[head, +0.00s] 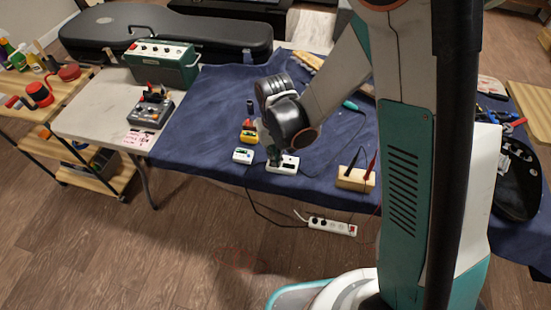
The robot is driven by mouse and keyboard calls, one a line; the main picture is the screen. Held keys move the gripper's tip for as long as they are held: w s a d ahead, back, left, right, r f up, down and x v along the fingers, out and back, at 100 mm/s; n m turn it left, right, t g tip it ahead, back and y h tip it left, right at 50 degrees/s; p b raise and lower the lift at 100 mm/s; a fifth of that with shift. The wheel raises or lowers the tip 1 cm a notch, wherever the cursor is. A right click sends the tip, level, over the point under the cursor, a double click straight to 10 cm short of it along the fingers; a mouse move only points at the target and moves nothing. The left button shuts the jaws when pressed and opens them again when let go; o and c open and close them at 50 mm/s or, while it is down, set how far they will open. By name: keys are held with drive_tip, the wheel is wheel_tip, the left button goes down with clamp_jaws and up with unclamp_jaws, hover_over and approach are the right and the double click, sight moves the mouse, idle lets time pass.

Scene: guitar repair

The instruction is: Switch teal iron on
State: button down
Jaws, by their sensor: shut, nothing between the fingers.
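My gripper (274,156) points down over the front of the blue-covered table, shut and empty. Its tips are at the left part of a small white box (291,167) with a dark display; I cannot tell whether they touch it. A teal-handled tool (350,105), which looks like the teal iron, lies farther back to the right, partly near my arm, with a thin cable running from it. A switch is too small to make out, and part of the white box is hidden behind my gripper.
A smaller white-and-teal device (243,156) and a yellow-and-red item (248,137) stand close left of my gripper. A wooden block (355,179) with probes stands to the right. A white power strip (332,227) is below the table's front edge. The cloth (205,130) at left is clear.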

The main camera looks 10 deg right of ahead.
drive_tip(key=shift+f, duration=0.3)
drive_tip(key=shift+r, duration=0.15)
drive_tip(key=shift+r+p, duration=2.05)
drive_tip(key=shift+r, duration=1.35)
